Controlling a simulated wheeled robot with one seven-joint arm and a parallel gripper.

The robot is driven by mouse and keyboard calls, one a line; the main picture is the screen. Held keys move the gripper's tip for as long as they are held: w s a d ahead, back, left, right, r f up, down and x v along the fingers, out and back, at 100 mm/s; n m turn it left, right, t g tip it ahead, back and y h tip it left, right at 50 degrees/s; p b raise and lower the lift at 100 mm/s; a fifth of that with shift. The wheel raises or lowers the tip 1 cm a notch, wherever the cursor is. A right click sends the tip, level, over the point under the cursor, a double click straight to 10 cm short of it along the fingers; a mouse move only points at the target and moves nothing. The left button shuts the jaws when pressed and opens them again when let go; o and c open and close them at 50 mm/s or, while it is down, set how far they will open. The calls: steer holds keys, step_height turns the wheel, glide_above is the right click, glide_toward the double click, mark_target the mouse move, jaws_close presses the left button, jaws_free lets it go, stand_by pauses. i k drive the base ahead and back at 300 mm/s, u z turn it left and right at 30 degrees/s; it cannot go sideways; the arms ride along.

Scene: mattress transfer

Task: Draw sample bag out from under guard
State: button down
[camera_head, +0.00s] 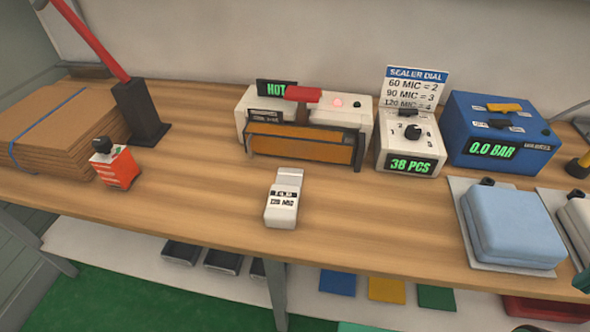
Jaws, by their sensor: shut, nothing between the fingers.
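The heat sealer (245,108) stands at the back of the bench, with a green HOT sign and a lit red lamp. An amber-brown guard (300,147) spans its front, below a red handle (303,94). A small pale block or packet (283,205) labelled 120 MIC lies on the bench in front of the guard, clear of it. I cannot tell whether it is the sample bag. No bag is clearly visible under the guard. My gripper is not in view.
A dial box (408,145) reading 38 PCS and a blue box (500,135) reading 0.0 BAR stand right of the sealer. A light-blue folded pad (512,228) lies front right. Stacked cardboard (60,130), a red box (118,168) and a red lever (90,40) are left.

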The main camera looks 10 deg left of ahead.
mark_target(281, 209)
steer(key=z, duration=1)
steer(key=k, duration=1.15)
steer(key=u, duration=1.1)
steer(key=i, duration=1)
